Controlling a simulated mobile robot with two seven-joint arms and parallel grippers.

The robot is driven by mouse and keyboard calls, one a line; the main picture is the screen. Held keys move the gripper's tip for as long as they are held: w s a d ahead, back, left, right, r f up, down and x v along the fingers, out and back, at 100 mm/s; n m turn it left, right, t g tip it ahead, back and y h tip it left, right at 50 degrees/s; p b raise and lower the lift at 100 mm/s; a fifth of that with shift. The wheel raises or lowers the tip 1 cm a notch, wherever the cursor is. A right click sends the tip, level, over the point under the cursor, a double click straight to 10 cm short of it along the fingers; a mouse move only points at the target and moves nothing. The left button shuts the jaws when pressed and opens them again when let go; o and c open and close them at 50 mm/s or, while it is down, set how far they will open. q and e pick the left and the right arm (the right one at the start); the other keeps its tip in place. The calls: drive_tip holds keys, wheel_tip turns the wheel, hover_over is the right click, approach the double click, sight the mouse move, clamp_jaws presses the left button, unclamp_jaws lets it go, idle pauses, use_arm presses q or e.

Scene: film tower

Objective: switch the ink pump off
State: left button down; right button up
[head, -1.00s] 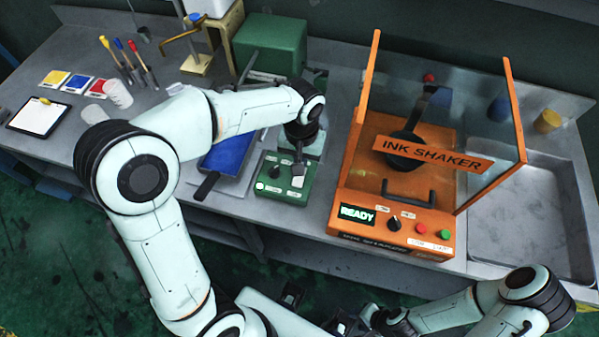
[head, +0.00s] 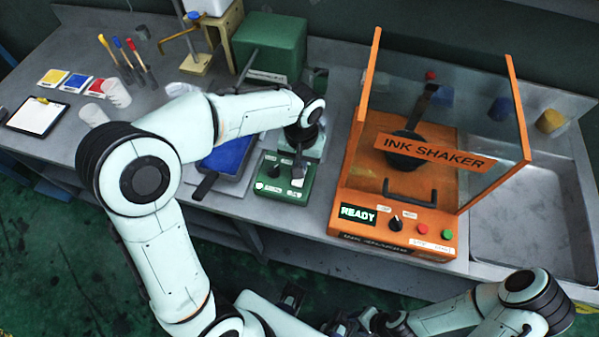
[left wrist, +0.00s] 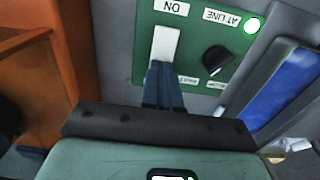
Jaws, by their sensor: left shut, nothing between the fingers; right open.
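The ink pump's green control box (head: 268,192) stands at the bench's front, left of the orange shaker. In the left wrist view its panel (left wrist: 190,20) carries a white rocker switch (left wrist: 165,42) beside an ON label (left wrist: 173,8), a black knob (left wrist: 216,60) and a bright round lamp (left wrist: 252,26) by an AT LINE label. My left gripper (left wrist: 160,68) is shut and empty. Its fingertips are at the rocker's near end and hide part of it; I cannot tell whether they touch. My right gripper (head: 362,318) is open, low in front of the bench.
The orange ink shaker (head: 350,190) with clear panels stands right of the pump, its display (head: 358,213) reading READY. A blue tray (head: 228,156) lies just left of the pump. A steel sink (head: 540,215) is at the far right. A green box (head: 270,42) stands behind.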

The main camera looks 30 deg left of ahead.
use_arm(q)
drive_tip(key=shift+f, duration=0.15)
use_arm(e)
drive_tip(key=shift+f, duration=0.15)
use_arm(q)
drive_tip(key=shift+r+p, duration=0.85)
drive_tip(key=shift+r, duration=0.5)
drive_tip(key=shift+r+p, duration=1.35)
drive_tip(key=shift+r, duration=0.85)
use_arm(e)
drive_tip(key=w+r, duration=0.3)
drive_tip(key=r, duration=0.2)
drive_tip(key=shift+r, duration=0.2)
use_arm(q)
drive_tip(key=shift+f, duration=0.1)
use_arm(e)
drive_tip(key=shift+s, duration=0.15)
